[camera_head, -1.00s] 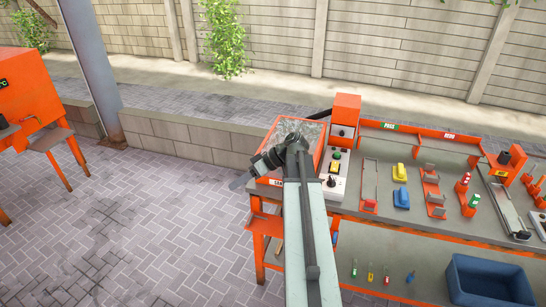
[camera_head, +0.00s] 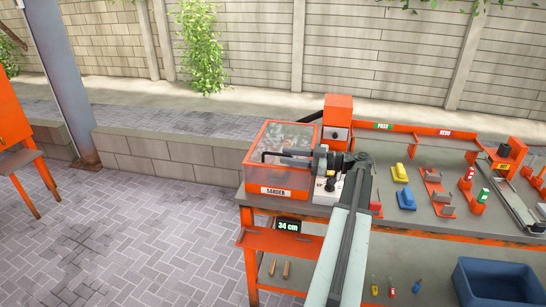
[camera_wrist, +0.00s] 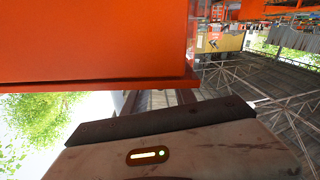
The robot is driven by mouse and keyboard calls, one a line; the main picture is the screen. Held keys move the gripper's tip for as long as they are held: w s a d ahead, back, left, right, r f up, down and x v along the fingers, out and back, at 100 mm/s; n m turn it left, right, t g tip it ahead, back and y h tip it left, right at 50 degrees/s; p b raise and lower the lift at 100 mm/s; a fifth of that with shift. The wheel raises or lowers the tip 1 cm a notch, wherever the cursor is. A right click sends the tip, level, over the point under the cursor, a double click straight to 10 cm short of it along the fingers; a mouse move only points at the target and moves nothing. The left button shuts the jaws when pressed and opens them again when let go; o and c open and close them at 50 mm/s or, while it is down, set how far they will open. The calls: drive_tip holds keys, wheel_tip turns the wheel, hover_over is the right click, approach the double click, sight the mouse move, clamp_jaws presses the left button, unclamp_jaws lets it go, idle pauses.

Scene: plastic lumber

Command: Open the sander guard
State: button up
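The sander (camera_head: 247,176) is an orange box with a "SANDER" label at the left end of the workbench. Its guard (camera_head: 290,134) is a clear cover with an orange frame over the top, and it looks lowered. A thin black bar (camera_head: 275,154) crosses the guard's front; it looks like a handle. My gripper (camera_head: 310,158) points left at the right part of this bar, over the sander's front right corner. I cannot tell whether it touches the bar. In the wrist view, a flat orange surface (camera_wrist: 95,40) lies close above a grey, dark-edged part of my gripper. The fingertips' opening is not clear.
An orange post (camera_head: 337,112) stands behind the control panel, which my arm partly covers. Yellow and blue blocks (camera_head: 403,199) and small fixtures lie to the right on the bench (camera_head: 440,222). A "34 cm" display (camera_head: 288,226) hangs below the sander. Paving at left is clear.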

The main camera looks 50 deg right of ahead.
sight(274, 154)
drive_tip(key=x, duration=0.5)
drive_tip(key=shift+w, duration=0.2)
clamp_jaws()
idle(1.1)
